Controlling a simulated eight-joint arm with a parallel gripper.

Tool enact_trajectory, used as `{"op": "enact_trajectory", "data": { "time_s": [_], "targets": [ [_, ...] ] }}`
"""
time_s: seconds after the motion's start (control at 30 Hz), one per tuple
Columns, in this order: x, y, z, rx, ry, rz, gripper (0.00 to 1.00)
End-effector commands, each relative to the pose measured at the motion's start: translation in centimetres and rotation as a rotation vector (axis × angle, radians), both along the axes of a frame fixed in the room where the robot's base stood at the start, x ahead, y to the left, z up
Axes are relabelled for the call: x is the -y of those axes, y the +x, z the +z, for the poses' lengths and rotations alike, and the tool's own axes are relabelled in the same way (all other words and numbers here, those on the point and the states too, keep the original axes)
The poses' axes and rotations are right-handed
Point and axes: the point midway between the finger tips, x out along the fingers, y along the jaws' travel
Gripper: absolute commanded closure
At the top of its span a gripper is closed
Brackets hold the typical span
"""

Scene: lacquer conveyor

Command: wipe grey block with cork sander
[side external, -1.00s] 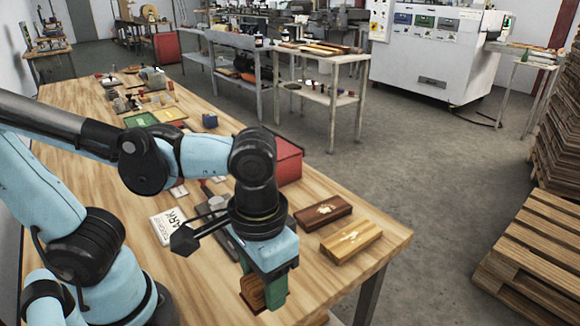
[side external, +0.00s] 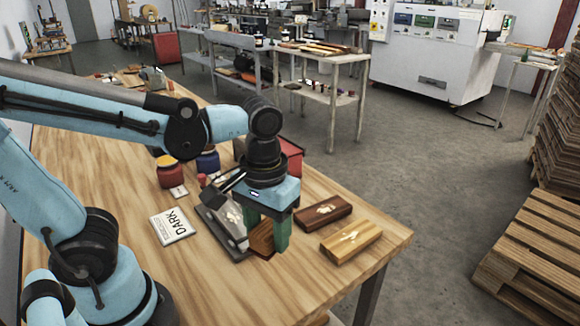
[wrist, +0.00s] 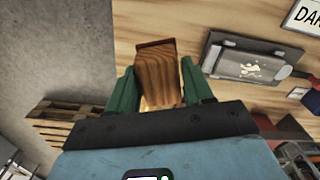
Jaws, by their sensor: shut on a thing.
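My gripper (side external: 268,238) is shut on the brown wood-grained cork sander (side external: 261,238). In the wrist view the sander (wrist: 158,75) sits between the two green fingers (wrist: 156,92). The grey block (side external: 229,222) lies on a dark grey tray (side external: 210,232) just left of the gripper, partly hidden by my wrist. In the wrist view the grey block (wrist: 243,66) has a pale splotchy mark on its top and lies to the right of the sander. A gap shows between sander and block in that view.
A dark brown block (side external: 323,211) and a light wood block (side external: 351,240), both with pale marks, lie right of the gripper. A DARK card (side external: 172,226), a red jar (side external: 168,171) and a blue jar (side external: 208,161) stand left and behind. The front tabletop is clear.

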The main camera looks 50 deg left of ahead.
Motion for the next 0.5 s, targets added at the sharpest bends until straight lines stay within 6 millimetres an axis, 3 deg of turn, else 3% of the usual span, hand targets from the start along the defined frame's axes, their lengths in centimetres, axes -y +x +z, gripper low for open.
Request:
{"op": "enact_trajectory", "data": {
  "time_s": [0.3,0.5],
  "targets": [
    [-9.0,2.5,0.1,0.000,0.000,0.293,0.73],
    [-13.2,2.6,0.1,0.000,0.000,0.415,0.73]
  ]
}}
